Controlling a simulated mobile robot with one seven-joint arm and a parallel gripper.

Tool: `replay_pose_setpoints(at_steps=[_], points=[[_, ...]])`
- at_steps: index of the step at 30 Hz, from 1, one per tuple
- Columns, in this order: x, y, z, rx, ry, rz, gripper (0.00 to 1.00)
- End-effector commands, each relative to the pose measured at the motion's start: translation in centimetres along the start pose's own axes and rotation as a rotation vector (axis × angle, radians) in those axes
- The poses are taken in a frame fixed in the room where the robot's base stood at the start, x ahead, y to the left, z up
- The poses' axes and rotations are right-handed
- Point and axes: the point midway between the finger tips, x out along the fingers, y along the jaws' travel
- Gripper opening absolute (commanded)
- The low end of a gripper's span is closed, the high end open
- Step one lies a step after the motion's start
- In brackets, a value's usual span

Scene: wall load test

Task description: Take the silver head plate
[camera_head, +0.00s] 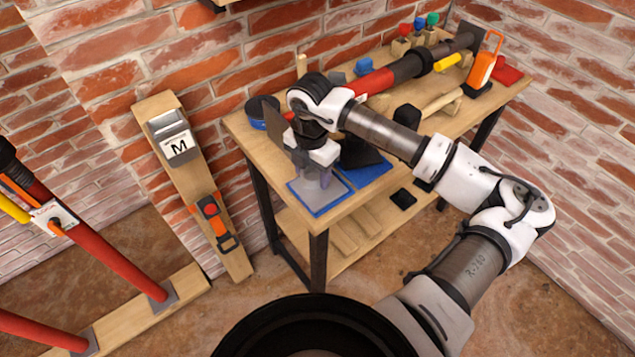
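A flat silver-grey square surface with a blue border (322,203) lies at the near left corner of the workbench. It may be a blue-edged tray or mat with the silver head plate on it; I cannot tell the two apart. My gripper (312,179) points down directly above it, with purple-grey fingers low over the surface. The gripper's body and fingers hide part of the grey area. I cannot tell whether the fingers touch anything or how far apart they are.
The wooden workbench (262,155) also holds a dark upright plate (274,126), a red prop (372,82), a blue roll (257,112) and an orange tool (482,68). A board with an M-marked box (178,146) leans on the brick wall. Red poles (112,254) stand at left.

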Motion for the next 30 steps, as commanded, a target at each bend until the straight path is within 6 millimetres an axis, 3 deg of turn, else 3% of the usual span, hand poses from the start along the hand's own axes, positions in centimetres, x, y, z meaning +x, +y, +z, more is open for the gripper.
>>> replay_pose_setpoints(at_steps=[1, 10, 23, 30], points=[[0.0, 0.0, 0.0, 0.0, 0.0, 0.0, 0.48], [-0.1, 0.0, 0.0, 0.0, -0.001, 0.001, 0.11], [-1.2, 0.0, 0.1, 0.001, -0.003, 0.001, 0.11], [-5.5, 0.1, 0.1, 0.0, -0.007, 0.002, 0.11]])
